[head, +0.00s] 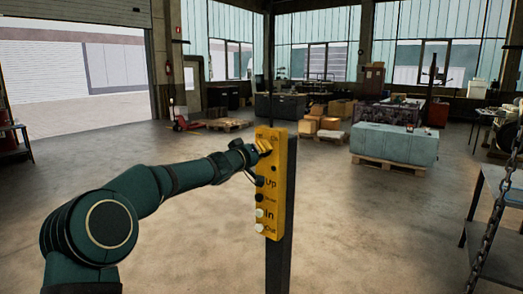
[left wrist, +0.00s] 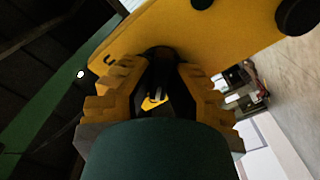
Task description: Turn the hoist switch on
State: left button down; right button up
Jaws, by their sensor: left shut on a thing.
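The yellow hoist control box (head: 287,190) stands on a dark post in the middle of the head view. It has a rotary switch at its top and buttons marked Up, In and Out below. My left gripper (head: 260,149) is at the top of the box, with its fingers shut around the switch and covering most of it. In the left wrist view, the yellow fingers of my left gripper (left wrist: 158,72) close around the dark round switch (left wrist: 160,54) on the yellow box face (left wrist: 190,35). The switch's pointing direction is hidden. My right gripper is in no view.
A grey-blue covered block on a pallet (head: 394,145) and cardboard boxes (head: 320,125) stand farther back. A hanging chain (head: 484,235) and a metal table (head: 497,186) are at the right. The floor around the post is clear.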

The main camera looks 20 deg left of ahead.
pick_arm(q)
jog(key=m+p, duration=0.2)
jog(key=m, duration=0.1)
jog(key=shift+d+r+m, duration=0.1)
jog(key=shift+r+m, duration=0.2)
jog(key=m+p, duration=0.1)
jog(key=m, duration=0.1)
jog(key=shift+m, duration=0.3)
jog(key=m, duration=0.2)
jog(key=shift+m, duration=0.4)
jog(key=m, duration=0.3)
jog(key=shift+d+m, duration=0.1)
jog(key=shift+m, duration=0.3)
jog(key=shift+m+b, duration=0.35)
jog(key=shift+m, duration=1.95)
